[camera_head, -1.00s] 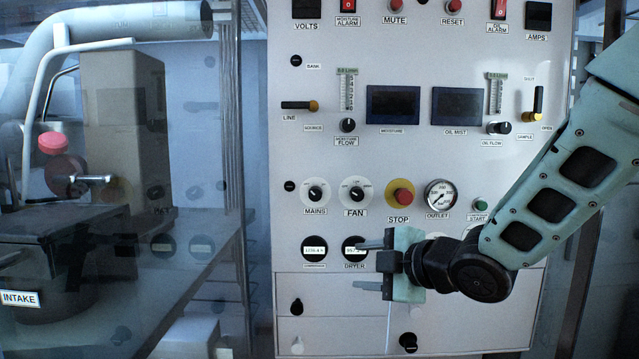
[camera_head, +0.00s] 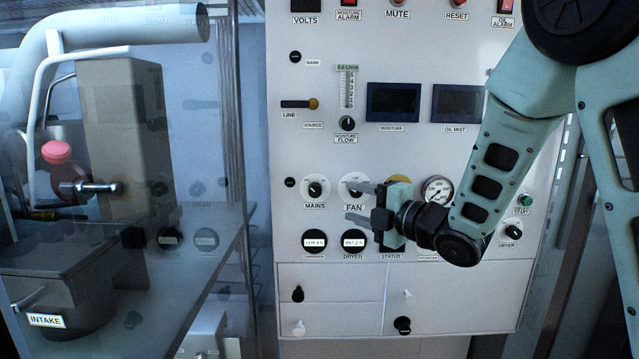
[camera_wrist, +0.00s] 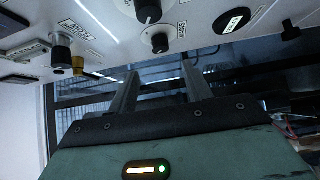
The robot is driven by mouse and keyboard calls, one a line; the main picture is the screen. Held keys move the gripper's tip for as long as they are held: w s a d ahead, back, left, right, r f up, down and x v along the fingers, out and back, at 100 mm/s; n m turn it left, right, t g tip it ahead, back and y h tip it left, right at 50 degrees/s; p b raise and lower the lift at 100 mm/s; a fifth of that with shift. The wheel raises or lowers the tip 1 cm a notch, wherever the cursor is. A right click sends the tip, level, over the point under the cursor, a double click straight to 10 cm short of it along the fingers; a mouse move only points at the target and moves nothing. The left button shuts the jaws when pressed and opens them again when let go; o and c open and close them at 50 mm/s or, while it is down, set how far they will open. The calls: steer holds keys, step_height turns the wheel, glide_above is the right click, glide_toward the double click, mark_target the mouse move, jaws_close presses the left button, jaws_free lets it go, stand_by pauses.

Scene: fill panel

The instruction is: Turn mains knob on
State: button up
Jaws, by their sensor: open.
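The mains knob (camera_head: 315,188) is a small black knob on a white dial, labelled MAINS, on the white panel's left side. The similar fan knob (camera_head: 353,189) is just right of it, partly covered by my upper finger. My gripper (camera_head: 349,202) is open and empty, its fingers pointing left, level with the fan knob and right of the mains knob. In the wrist view, my gripper (camera_wrist: 159,70) shows two spread fingers with nothing between them.
My gripper mostly hides the yellow-backed stop button (camera_head: 399,179). The outlet gauge (camera_head: 437,190) is to its right. The moisture flow knob (camera_head: 347,123) is above. Round compressor (camera_head: 314,242) and dryer (camera_head: 353,241) displays sit below. A transparent-walled cabinet with the intake box (camera_head: 60,290) stands left.

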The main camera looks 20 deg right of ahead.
mark_target(319, 191)
steer(key=p+x, duration=0.4)
steer(key=x, duration=0.5)
steer(key=shift+r, duration=0.1)
steer(key=shift+w+a+p, duration=0.25)
steer(key=shift+w+p, duration=0.15)
steer(key=shift+w, duration=0.05)
steer(key=c, duration=1)
